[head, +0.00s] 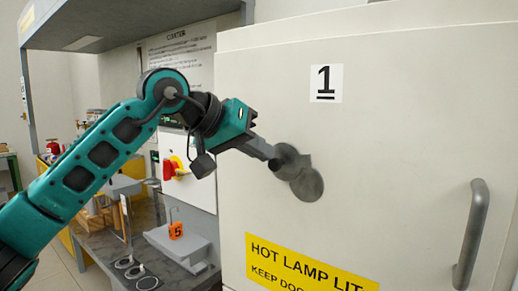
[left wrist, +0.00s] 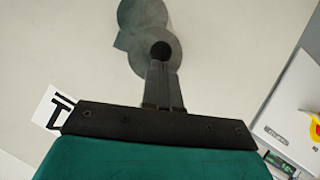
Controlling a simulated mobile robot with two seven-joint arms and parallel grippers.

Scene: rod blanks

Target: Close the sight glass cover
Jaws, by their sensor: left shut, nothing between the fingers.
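The sight glass fitting is two overlapping grey discs on the pale cabinet door (head: 400,130). One disc (head: 306,184) sits lower right, and the other (head: 287,157) upper left, partly behind my fingertips. I cannot tell surely which disc is the cover. In the left wrist view, the discs (left wrist: 143,14) overlap at the top, and a dark round knob or hole (left wrist: 161,49) shows just beyond the fingertips. My left gripper (head: 270,157) is shut and empty, its tips at the upper-left disc. Touching or just apart cannot be told. My right gripper is out of view.
A vertical door handle (head: 472,234) stands out at the right. A yellow hot lamp sign (head: 308,264) is below the discs. Left of the cabinet are a control box with a red-yellow switch (head: 172,167) and a cluttered bench (head: 170,275).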

